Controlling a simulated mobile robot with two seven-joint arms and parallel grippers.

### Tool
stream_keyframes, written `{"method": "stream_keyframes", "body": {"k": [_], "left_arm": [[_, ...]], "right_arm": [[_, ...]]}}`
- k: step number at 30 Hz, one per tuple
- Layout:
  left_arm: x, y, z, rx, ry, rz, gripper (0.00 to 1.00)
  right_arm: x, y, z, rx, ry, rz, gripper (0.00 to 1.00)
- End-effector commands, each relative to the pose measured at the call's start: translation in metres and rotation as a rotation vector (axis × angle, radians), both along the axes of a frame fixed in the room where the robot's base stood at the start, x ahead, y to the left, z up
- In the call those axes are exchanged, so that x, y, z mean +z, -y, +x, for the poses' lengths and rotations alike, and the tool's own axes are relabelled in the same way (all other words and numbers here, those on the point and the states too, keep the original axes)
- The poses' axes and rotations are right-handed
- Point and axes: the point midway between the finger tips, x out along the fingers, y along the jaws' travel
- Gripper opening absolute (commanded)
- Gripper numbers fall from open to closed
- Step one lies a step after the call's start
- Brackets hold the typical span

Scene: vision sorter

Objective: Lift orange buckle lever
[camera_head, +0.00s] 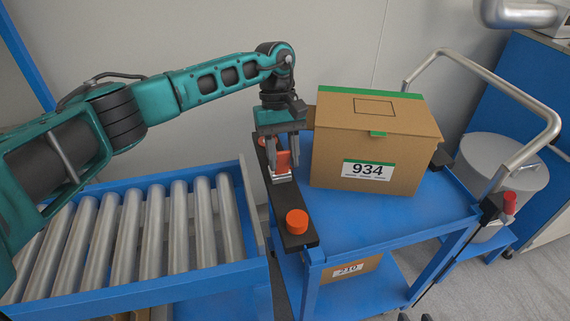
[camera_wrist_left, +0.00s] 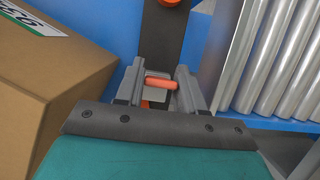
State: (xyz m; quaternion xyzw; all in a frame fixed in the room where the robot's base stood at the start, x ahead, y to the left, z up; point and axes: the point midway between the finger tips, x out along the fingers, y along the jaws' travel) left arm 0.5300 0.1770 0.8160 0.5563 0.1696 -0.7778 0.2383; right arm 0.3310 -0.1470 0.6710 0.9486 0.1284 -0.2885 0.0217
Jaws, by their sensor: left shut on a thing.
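The orange buckle lever (camera_head: 282,161) is on the black bar (camera_head: 298,239) between the roller conveyor and the cart. My left gripper (camera_head: 281,172) reaches down over the bar from above, shut on the lever. In the left wrist view the lever (camera_wrist_left: 161,83) shows as a short orange bar between the two grey fingertips (camera_wrist_left: 158,88). Part of the lever is hidden by the fingers. My right gripper is in neither view.
A cardboard box (camera_head: 360,148) marked 934 stands on the blue cart (camera_head: 355,225) just right of my gripper. An orange round knob (camera_head: 297,221) is on the bar's near end. A roller conveyor (camera_head: 150,235) lies to the left. A second box (camera_head: 345,271) is on the lower shelf.

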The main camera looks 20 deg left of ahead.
Motion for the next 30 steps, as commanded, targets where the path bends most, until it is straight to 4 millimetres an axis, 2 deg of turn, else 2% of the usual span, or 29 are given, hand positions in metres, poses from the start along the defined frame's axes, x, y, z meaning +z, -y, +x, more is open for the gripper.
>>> {"method": "stream_keyframes", "body": {"k": [1,7,21,22,28,30], "left_arm": [[-0.0024,-0.0004,0.0022,0.004,-0.011,-0.009,0.0],[-0.0002,-0.0023,0.0039,0.002,-0.047,-0.033,0.0],[0.0012,-0.0026,0.0038,0.002,-0.058,-0.039,0.0],[0.0012,-0.0026,0.0038,0.002,-0.058,-0.039,0.41],[0.0011,-0.0027,0.0038,0.002,-0.058,-0.038,0.6],[0.001,-0.0026,0.0037,0.002,-0.058,-0.038,0.6]], "right_arm": [[-0.006,-0.0004,0.0007,-0.001,0.002,0.001,0.36],[-0.012,-0.0005,0.0008,-0.001,0.002,0.002,0.36],[-0.0133,0.0003,0.0006,-0.003,0.002,0.001,0.36],[-0.0134,0.0003,0.0006,-0.003,0.002,0.001,0.36],[-0.014,0.0013,0.0003,-0.001,0.001,-0.003,0.36],[-0.0142,0.0017,0.0002,0.001,0.001,-0.004,0.36]]}}
